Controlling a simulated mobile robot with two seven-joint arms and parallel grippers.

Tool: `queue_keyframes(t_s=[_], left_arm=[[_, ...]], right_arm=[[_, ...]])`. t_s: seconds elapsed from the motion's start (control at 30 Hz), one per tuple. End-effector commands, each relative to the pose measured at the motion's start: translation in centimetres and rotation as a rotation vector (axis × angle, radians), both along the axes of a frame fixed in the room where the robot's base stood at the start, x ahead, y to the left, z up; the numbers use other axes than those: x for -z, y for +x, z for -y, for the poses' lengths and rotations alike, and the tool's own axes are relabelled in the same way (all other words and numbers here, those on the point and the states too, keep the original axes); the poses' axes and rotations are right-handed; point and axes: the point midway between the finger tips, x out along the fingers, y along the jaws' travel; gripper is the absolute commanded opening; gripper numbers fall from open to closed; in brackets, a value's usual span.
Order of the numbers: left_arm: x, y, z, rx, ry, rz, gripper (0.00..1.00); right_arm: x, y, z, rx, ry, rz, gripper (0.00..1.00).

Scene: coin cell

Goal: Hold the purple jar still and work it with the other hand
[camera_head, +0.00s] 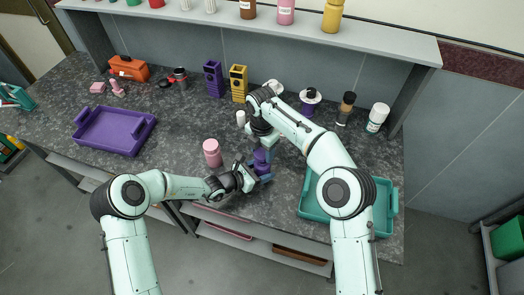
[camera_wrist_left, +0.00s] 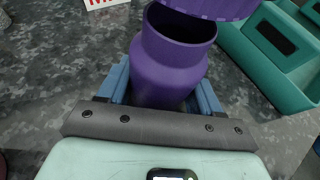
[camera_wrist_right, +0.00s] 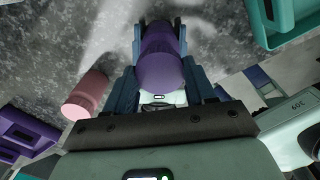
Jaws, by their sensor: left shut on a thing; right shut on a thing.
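The purple jar (camera_wrist_left: 168,72) stands upright between the blue fingers of my left gripper (camera_head: 259,177), which is shut on its body. Its dark open mouth shows in the left wrist view. The jar is mostly hidden by the grippers in the head view.
A pink jar (camera_head: 212,152) stands just left of the purple jar. A teal tray (camera_head: 310,205) lies to the right, partly under my right arm. A purple tray (camera_head: 114,130) is at the left. Purple and yellow holders (camera_head: 238,83) and several bottles stand along the back.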

Motion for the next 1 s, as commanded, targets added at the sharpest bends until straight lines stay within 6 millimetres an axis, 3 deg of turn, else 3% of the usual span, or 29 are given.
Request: queue_keyframes(t_s=[0.23,0.47,0.5,0.57,1.0], left_arm=[[0.0,0.0,0.0,0.000,0.000,0.000,0.00],[0.0,0.0,0.0,0.000,0.000,0.000,0.00],[0.0,0.0,0.0,0.000,0.000,0.000,0.74],[0.0,0.0,0.0,0.000,0.000,0.000,0.94],[-0.5,-0.6,-1.0,-0.001,0.002,0.002,0.94]], right_arm=[[-3.1,0.1,0.0,0.000,0.002,0.004,0.18],[-3.3,0.0,0.0,0.000,0.002,0.001,0.18],[-3.3,0.0,0.0,0.000,0.002,0.001,0.18],[-3.3,0.0,0.0,0.000,0.002,0.001,0.18],[-3.0,-0.1,0.0,0.000,0.001,-0.001,0.18]])
